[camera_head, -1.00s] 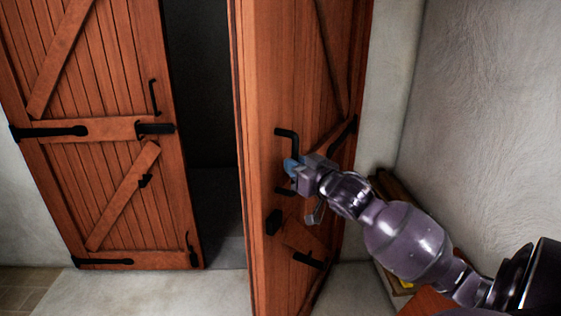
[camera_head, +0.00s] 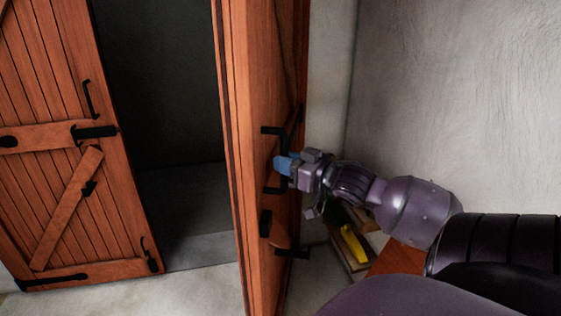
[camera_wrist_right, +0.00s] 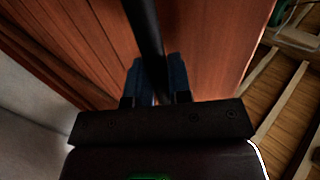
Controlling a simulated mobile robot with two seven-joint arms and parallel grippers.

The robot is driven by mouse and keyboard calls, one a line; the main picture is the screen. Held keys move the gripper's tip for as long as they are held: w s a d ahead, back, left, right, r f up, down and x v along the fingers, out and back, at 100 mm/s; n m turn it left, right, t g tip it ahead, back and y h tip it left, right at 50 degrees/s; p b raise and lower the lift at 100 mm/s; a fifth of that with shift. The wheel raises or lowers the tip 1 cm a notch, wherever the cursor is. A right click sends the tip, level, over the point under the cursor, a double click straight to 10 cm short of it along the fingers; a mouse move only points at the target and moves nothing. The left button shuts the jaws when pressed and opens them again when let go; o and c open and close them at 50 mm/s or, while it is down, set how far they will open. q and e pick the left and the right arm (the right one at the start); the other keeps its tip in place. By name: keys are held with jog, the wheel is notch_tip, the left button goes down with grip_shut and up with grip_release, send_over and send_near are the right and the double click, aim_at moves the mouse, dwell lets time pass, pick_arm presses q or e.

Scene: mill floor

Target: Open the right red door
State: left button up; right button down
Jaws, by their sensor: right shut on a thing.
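The right red door (camera_head: 262,90) stands swung open, seen nearly edge-on in the head view, with a wide dark gap to its left. Its black handle (camera_head: 271,131) is on the face toward my arm. My right gripper (camera_head: 282,165) is shut on this handle. In the right wrist view the handle bar (camera_wrist_right: 147,40) runs between the two blue fingers (camera_wrist_right: 157,80), with the door's red planks (camera_wrist_right: 215,40) behind. My left gripper is in neither view.
A dark opening (camera_head: 165,90) lies between the doors. A wall (camera_head: 450,90) stands close on the right. A wooden crate or shelf with a yellow item (camera_head: 353,245) sits low beside my right arm.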

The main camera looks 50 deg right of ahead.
jog(key=shift+d+r, duration=0.15)
jog(key=shift+r, duration=0.05)
jog(key=c, duration=1.4)
grip_release()
jog(key=o, duration=0.3)
jog(key=shift+w+d+f, duration=0.1)
jog(key=shift+d+f, duration=0.05)
jog(key=shift+f, duration=0.05)
jog(key=shift+o, duration=0.2)
jog(key=s+b, duration=0.1)
jog(key=s, duration=1)
jog(key=shift+w, duration=0.1)
